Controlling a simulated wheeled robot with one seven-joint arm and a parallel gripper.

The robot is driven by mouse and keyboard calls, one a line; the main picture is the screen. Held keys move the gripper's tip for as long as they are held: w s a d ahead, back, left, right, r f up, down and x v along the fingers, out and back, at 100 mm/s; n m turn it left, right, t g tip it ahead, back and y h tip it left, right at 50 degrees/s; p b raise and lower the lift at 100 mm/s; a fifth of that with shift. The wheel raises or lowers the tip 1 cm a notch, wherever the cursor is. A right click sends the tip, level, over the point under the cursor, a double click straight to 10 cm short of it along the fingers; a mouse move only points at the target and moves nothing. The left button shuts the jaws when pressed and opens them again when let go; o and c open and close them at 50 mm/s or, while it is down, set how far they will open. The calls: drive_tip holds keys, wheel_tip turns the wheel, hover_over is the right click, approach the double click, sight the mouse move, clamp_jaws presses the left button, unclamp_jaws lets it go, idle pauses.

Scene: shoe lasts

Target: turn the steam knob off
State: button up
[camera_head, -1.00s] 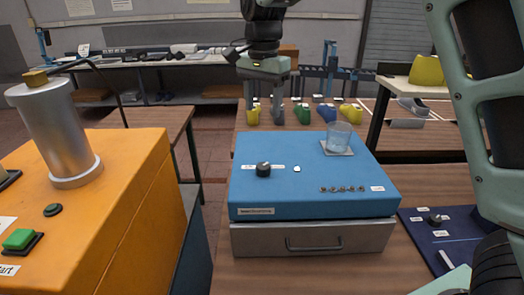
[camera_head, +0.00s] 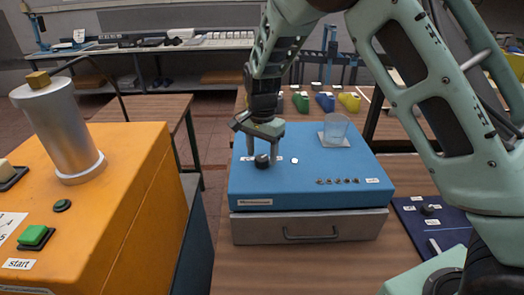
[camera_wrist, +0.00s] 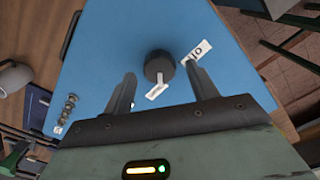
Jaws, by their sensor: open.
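The black steam knob (camera_head: 262,161) stands on top of the blue box (camera_head: 300,195). My gripper (camera_head: 262,158) points down over the box with its fingers around the knob's sides. In the wrist view the knob (camera_wrist: 159,67) sits between and just beyond the two open fingers of my gripper (camera_wrist: 160,82). No contact between fingers and knob is clear. A white label (camera_wrist: 156,91) lies by the knob, and another white label (camera_wrist: 196,50) with markings lies to its right.
An orange machine (camera_head: 110,200) with a metal cylinder (camera_head: 58,130) stands left. A dark blue panel (camera_head: 432,222) lies right.

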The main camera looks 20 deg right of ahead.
drive_tip(key=shift+f, duration=0.55)
drive_tip(key=c, duration=1)
